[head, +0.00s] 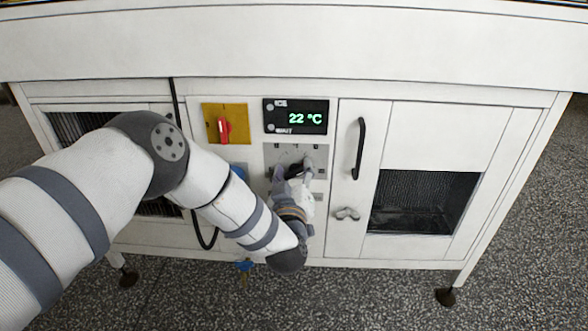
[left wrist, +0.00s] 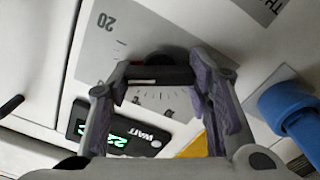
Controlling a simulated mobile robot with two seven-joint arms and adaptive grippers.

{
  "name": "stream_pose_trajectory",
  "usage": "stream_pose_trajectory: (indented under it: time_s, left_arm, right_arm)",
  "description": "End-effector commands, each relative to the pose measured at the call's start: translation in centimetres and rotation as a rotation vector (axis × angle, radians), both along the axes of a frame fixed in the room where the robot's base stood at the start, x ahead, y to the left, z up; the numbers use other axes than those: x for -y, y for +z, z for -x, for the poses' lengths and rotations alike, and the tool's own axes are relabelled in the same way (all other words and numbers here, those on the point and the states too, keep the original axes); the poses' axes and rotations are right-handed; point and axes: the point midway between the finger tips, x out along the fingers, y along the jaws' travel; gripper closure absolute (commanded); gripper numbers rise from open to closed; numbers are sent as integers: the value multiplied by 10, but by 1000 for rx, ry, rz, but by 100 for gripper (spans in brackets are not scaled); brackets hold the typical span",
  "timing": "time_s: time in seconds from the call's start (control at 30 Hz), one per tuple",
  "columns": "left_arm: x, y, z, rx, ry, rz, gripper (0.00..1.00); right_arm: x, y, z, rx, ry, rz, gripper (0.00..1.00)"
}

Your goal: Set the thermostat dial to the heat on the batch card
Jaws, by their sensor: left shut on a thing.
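The thermostat dial (head: 294,171) is a dark knob on a grey scale plate (head: 270,151) in the middle of the white machine front. My left gripper (head: 293,167) is shut on the dial, one finger on each side. In the left wrist view the dial (left wrist: 158,74) shows as a dark bar with a white mark, between my left fingers (left wrist: 160,79). The scale plate there carries tick marks and a "20"; other numbers are covered or too small to read. The display (head: 296,117) reads 22 °C in green. No batch card shows. My right gripper is not in view.
A red switch (head: 223,130) on a yellow plate (head: 238,111) sits left of the display. A black door handle (head: 358,149) and a small grey latch (head: 347,213) are on the right. A blue fitting (left wrist: 290,110) is close beside my gripper in the left wrist view.

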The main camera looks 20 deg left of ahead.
Motion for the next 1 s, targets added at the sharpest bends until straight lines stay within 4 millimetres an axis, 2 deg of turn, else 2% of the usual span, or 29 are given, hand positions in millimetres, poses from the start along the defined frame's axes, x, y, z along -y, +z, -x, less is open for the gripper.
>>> stream_pose_trajectory:
  time_s: [0.43,1.0]
  left_arm:
    - [-2,-2,1,114,0,406,82]
    - [-2,-5,1,263,-1,926,82]
  right_arm:
    - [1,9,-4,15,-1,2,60]
    - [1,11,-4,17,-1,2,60]
